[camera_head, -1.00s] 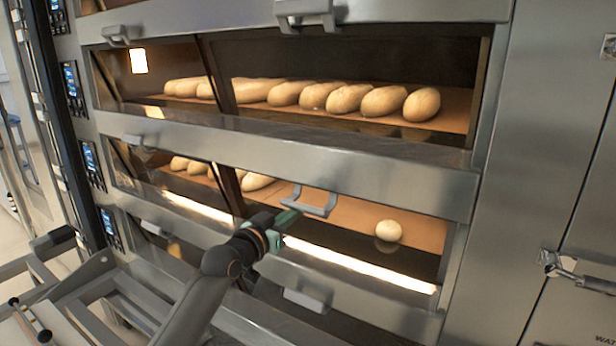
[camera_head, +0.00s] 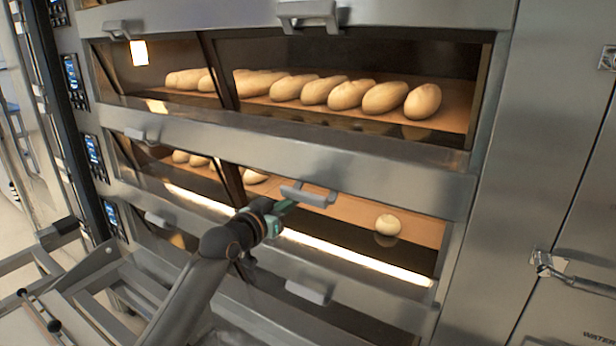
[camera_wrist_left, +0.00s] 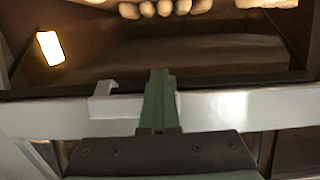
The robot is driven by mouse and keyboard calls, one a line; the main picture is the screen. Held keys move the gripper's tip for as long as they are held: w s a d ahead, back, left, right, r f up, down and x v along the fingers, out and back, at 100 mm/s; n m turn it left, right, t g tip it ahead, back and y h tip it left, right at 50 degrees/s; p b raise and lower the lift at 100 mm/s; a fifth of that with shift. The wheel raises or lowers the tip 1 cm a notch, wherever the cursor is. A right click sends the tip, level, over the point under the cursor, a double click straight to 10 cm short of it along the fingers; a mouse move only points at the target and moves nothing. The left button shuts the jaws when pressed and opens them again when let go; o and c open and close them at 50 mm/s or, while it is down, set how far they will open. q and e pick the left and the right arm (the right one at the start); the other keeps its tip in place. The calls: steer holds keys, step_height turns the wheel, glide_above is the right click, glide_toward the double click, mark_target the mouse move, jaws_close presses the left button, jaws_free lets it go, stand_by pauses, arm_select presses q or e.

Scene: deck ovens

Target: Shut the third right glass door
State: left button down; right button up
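The third right glass door's handle (camera_head: 308,195) is a grey bar at the lower edge of the steel rail, above the deck with one round roll. It also shows in the left wrist view as a pale bracket (camera_wrist_left: 103,104) on a light rail. My left gripper (camera_head: 284,207) is at the handle's left end. In the left wrist view its green fingers (camera_wrist_left: 160,100) lie close together across the handle, covering part of it. Whether they touch or grip it is unclear. The glass is hard to see, and the door's exact angle is unclear. My right gripper is not in view.
Loaves (camera_head: 350,94) lie in the deck above, and one roll (camera_head: 388,224) lies in this deck. Another handle (camera_head: 307,291) sits below. A latched steel door (camera_head: 570,265) stands at the right. Control panels (camera_head: 93,156) line the left.

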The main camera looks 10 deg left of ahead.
mark_target(300, 173)
arm_select(q)
steer(key=shift+t, duration=0.5)
step_height(300, 173, up, 6)
steer(key=shift+d+f, duration=0.1)
steer(key=shift+f, duration=0.15)
steer(key=shift+s+f, duration=0.3)
steer(key=shift+f, duration=0.1)
steer(key=s+a+f, duration=0.2)
steer(key=s+a, duration=0.1)
steer(key=s, duration=0.5)
steer(key=shift+s+a+f, duration=0.15)
steer(key=shift+a, duration=0.1)
